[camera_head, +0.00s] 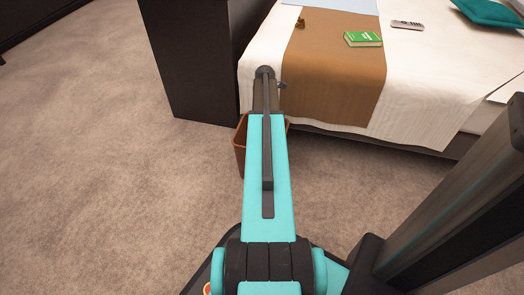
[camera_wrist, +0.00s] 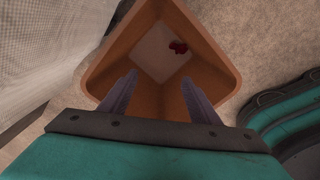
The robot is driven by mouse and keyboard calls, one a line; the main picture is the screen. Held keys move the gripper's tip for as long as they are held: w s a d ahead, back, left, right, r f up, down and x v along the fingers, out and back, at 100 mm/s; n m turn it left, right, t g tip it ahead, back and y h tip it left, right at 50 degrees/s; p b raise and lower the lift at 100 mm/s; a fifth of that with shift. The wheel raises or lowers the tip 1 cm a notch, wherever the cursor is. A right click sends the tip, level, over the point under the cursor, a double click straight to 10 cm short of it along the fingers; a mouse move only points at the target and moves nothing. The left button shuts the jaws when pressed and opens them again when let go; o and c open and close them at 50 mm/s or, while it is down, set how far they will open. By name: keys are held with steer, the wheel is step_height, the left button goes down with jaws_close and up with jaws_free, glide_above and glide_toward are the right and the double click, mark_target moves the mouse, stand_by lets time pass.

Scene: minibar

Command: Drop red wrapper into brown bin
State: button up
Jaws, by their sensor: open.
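The brown bin (camera_wrist: 205,45) stands open below my gripper in the wrist view. In the head view the bin (camera_head: 240,145) is mostly hidden behind my arm, with only its sides showing. A small red thing that looks like the red wrapper (camera_wrist: 178,46) is inside the bin, toward the far side of its pale bottom. My gripper (camera_wrist: 158,82) is open and empty, its two dark fingers apart over the near part of the bin opening. In the head view my gripper is hidden behind my arm.
A bed with a brown runner (camera_head: 330,75) stands beyond the bin, bearing a green book (camera_head: 363,39) and a remote (camera_head: 407,24). A dark cabinet panel (camera_head: 195,70) is left of the bed. Carpet (camera_head: 100,170) at left is clear.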

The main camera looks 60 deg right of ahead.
step_height(320, 180, up, 14)
steer(key=p, duration=0.5)
steer(key=shift+f, duration=0.15)
stand_by(0.7)
